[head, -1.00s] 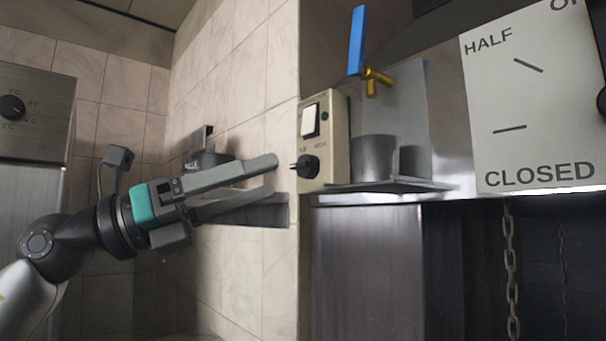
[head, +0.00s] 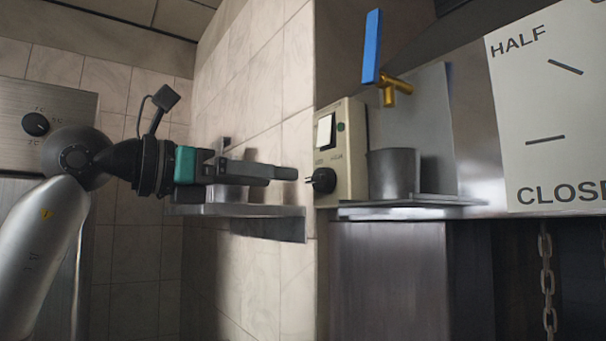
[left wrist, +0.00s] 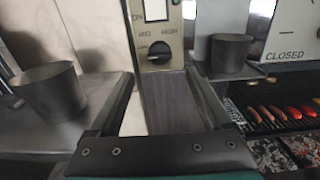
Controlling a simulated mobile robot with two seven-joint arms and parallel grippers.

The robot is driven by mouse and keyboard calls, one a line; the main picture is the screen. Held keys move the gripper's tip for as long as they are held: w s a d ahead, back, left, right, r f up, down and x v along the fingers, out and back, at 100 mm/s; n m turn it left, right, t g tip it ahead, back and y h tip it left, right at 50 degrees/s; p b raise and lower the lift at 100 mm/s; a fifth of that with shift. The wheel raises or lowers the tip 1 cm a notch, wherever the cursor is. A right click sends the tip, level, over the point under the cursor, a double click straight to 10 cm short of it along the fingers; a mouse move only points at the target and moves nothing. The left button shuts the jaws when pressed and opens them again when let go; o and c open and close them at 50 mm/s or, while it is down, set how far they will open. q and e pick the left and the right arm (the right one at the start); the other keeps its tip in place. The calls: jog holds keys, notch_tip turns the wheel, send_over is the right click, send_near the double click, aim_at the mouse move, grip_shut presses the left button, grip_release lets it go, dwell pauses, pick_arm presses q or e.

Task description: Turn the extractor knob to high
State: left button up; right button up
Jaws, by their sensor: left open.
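The extractor knob (head: 323,181) is black and round, on the lower part of a cream control box (head: 352,150) at the wall corner. In the left wrist view, the knob (left wrist: 159,53) sits under the labels MID and HIGH; its exact pointing is too small to tell. My left gripper (head: 297,173) points right at the knob, with its tips just short of it in the head view. In the left wrist view, my left gripper (left wrist: 161,74) is open, its fingers either side of the knob's line, with nothing between them. My right gripper is out of view.
A white switch (head: 325,131) is above the knob. A grey pot (head: 392,174) stands on the metal shelf (head: 415,212) right of the box. A blue-handled brass valve (head: 371,48) is above. Another pot (left wrist: 50,90) is at left in the wrist view; a grill with sausages (left wrist: 280,113) is at right.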

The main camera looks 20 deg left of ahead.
aim_at(312, 181)
pick_arm(q)
jog(key=p+x, duration=0.1)
jog(key=x, duration=0.5)
jog(key=shift+w+d, duration=0.25)
jog(key=shift+w, duration=0.05)
grip_shut()
dwell(0.4)
